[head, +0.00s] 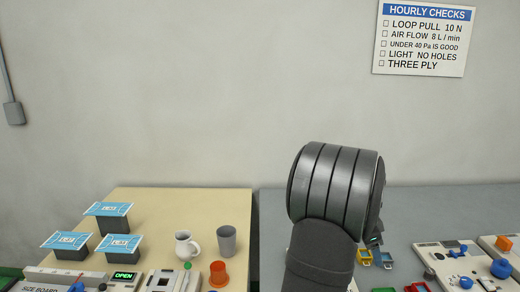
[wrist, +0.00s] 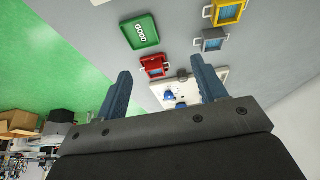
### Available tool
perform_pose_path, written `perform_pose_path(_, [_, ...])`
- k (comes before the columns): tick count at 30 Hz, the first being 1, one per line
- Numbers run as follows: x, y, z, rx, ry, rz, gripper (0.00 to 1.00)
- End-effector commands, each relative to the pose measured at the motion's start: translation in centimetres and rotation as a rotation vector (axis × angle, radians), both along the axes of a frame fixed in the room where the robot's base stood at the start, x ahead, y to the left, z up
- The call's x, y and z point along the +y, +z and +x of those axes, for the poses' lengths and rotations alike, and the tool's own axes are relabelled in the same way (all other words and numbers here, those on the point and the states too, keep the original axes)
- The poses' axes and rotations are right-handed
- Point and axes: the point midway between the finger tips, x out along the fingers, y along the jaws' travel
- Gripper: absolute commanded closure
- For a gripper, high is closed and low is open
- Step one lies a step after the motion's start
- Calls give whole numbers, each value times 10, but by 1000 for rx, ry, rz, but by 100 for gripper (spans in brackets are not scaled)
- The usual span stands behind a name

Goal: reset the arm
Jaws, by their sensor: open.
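My gripper (wrist: 161,68) shows in the wrist view with its two blue fingers wide apart and nothing between them. In the head view my dark grey arm stands raised at right of centre and hides most of the gripper. Beyond the fingers in the wrist view are a red tray (wrist: 154,66), a green tray marked GOOD (wrist: 141,32), a yellow tray (wrist: 228,12) and a grey tray (wrist: 211,41). The fingers look apart from all of them.
A beige table (head: 170,205) at left holds blue masks on dark stands (head: 109,209), a white jug (head: 186,246), a grey cup (head: 226,241) and an orange cup (head: 219,274). A grey table (head: 430,205) at right holds a white panel with blue knobs (head: 440,262). A checks sign (head: 424,40) hangs above.

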Motion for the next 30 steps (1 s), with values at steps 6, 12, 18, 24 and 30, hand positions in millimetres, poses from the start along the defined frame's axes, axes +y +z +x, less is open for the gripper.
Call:
perform_pose_path(6, [36,-7,23,2,1,-4,35])
perform_pose_path(12, [55,-25,48,0,1,-5,35])
perform_pose_path(18, [67,-37,63,1,0,-5,35])
perform_pose_path(24, [71,-40,68,-1,-2,-5,35])
perform_pose_path(30, [71,-41,68,-1,-2,-5,35])
